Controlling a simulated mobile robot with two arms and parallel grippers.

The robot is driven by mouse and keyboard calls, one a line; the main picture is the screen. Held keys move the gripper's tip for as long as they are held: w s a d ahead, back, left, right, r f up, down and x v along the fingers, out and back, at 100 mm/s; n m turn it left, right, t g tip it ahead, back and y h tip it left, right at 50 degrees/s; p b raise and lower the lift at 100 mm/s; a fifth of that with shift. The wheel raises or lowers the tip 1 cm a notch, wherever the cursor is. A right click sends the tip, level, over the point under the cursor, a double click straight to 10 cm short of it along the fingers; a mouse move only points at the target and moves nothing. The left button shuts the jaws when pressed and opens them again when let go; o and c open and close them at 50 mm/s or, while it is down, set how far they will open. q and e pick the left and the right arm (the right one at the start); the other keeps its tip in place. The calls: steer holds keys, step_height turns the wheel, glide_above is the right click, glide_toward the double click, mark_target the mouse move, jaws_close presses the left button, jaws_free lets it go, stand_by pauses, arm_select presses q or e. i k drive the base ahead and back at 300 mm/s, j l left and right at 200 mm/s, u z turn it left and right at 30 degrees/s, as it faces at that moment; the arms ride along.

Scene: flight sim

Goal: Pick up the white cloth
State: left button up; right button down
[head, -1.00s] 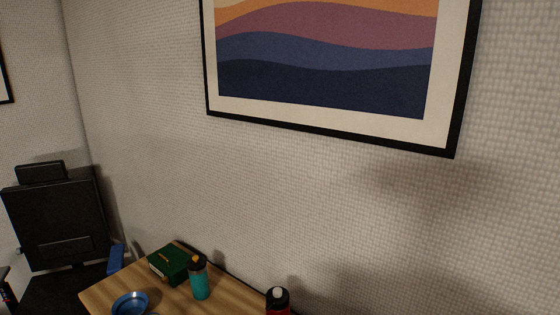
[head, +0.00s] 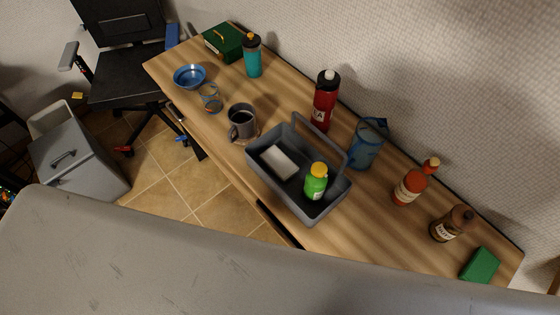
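A white folded block (head: 280,162), which looks like the cloth, lies in the left part of a dark grey caddy (head: 272,190) with a raised handle. A green bottle with a yellow cap (head: 316,182) stands in the right part of the same caddy. The caddy sits on the wooden table, near its front edge. Neither of my grippers shows in the head view.
On the wooden table (head: 380,225) stand a dark mug (head: 241,121), a red bottle (head: 325,100), a blue pitcher (head: 367,145), sauce bottles (head: 411,186), a teal bottle (head: 253,58) and a blue bowl (head: 189,76). A black chair (head: 125,75) and grey bin (head: 75,160) stand left.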

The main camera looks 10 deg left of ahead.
mark_target(278, 163)
steer(key=z, duration=1.35)
steer(key=u, duration=1.65)
steer(key=k+j+z, duration=0.6)
steer(key=k+z, duration=0.25)
steer(key=k, duration=0.05)
